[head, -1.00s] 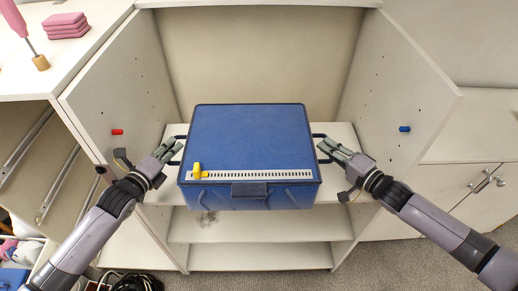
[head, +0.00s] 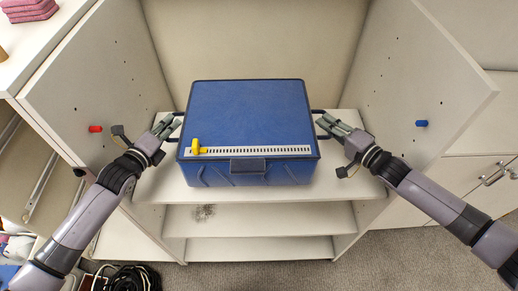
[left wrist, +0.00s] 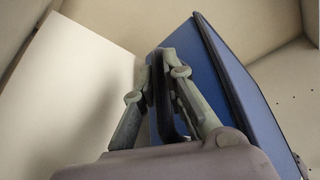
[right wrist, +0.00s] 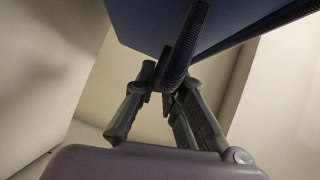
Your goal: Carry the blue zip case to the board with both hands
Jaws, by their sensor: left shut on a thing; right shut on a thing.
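The blue zip case (head: 250,112) is in front of me at the open cupboard, over its upper shelf board (head: 345,185). It looks level, and I cannot tell whether its underside touches the board. My left gripper (head: 174,122) is shut on the dark handle at the case's left side; the handle shows between the fingers in the left wrist view (left wrist: 165,85). My right gripper (head: 324,122) is shut on the handle at the right side, also seen in the right wrist view (right wrist: 168,85). A white ruled strip with a yellow slider (head: 197,147) lies along the case's front top edge.
Open cupboard doors stand left (head: 90,90) and right (head: 420,90), close outside my arms. A red peg (head: 95,129) and a blue peg (head: 421,123) stick out from them. Lower shelves (head: 260,217) look empty apart from a dark smudge. Cables (head: 130,278) lie on the floor at lower left.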

